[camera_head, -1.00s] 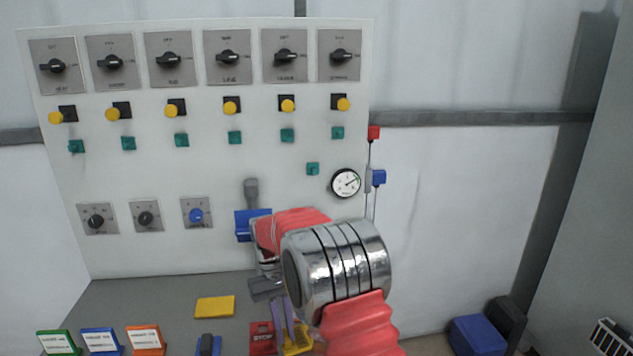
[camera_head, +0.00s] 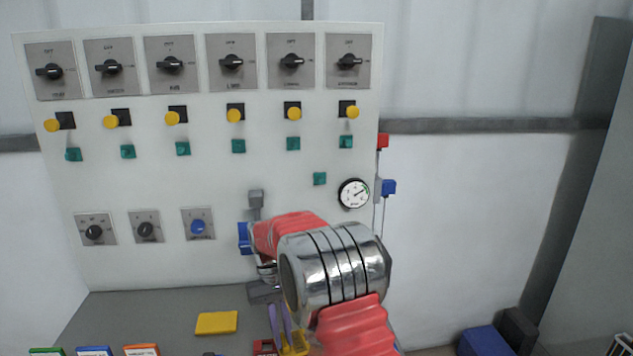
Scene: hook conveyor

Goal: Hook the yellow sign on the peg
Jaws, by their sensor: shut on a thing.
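My gripper (camera_head: 280,322) hangs below the arm's silver wrist at the bottom centre, with lilac fingers pointing down. It is shut on a yellow piece (camera_head: 297,345), apparently the yellow sign, seen only in part at the lower edge. A flat yellow piece (camera_head: 216,323) lies on the grey table left of the gripper. I cannot make out the peg for certain. A grey fitting (camera_head: 256,199) stands out from the panel above the arm, with a blue part (camera_head: 244,238) below it, partly covered by the arm.
A white control panel (camera_head: 215,170) with switches, buttons and a gauge (camera_head: 353,193) stands behind the arm. A red piece (camera_head: 265,348) lies close left of the gripper. Green, blue and orange cards line the bottom left. A blue box (camera_head: 483,341) stands at lower right.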

